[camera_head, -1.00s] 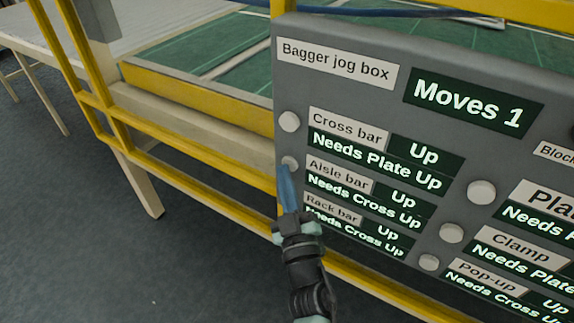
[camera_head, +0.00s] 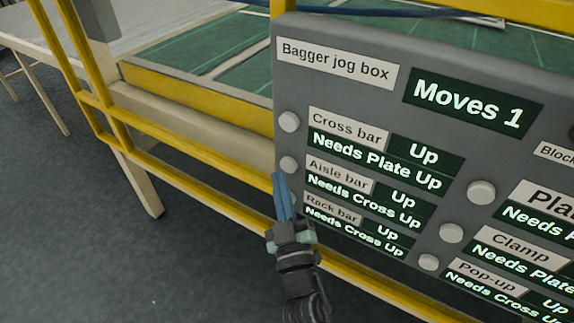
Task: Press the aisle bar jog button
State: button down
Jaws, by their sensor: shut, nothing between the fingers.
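The grey bagger jog box (camera_head: 350,100) fills the right half of the head view. The aisle bar jog button (camera_head: 289,165) is a round white button left of the "Aisle bar" label (camera_head: 338,174), whose display reads "Up" and "Needs Cross Up". My gripper (camera_head: 280,178) has blue fingers, shut and empty. The fingertips show just below and left of the aisle bar button, which is in full view. I cannot tell how far they are from the panel.
The cross bar button (camera_head: 289,122) is just above. Other white buttons (camera_head: 481,192) are on the right. A display reads "Moves 1" (camera_head: 470,102). Yellow rails (camera_head: 190,155) run behind and left of the box, before a green-topped table (camera_head: 190,70). Floor is clear at lower left.

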jog(key=s+a, duration=0.1)
jog(key=s, duration=0.1)
jog(key=s+a, duration=0.2)
jog(key=shift+b, duration=0.4)
dwell(0.4)
jog(key=d+r+m+t+h, duration=0.2)
jog(key=r+m+h, duration=0.1)
jog(key=r, duration=1.1)
jog(key=d+r+m+t+h, duration=0.2)
jog(key=r+m, duration=0.1)
jog(key=r, duration=1.2)
jog(key=s+a+r+t+y, duration=0.1)
jog(key=s+r, duration=0.5)
jog(key=r, duration=0.2)
jog(key=s+a+r+m+t+y, duration=0.1)
jog(key=s+a+r, duration=0.1)
jog(key=s+r, duration=0.4)
notch_tip(320, 180, up, 3)
jog(key=shift+s+a+r, duration=0.2)
jog(key=shift+s+a, duration=0.05)
jog(key=shift+a, duration=0.05)
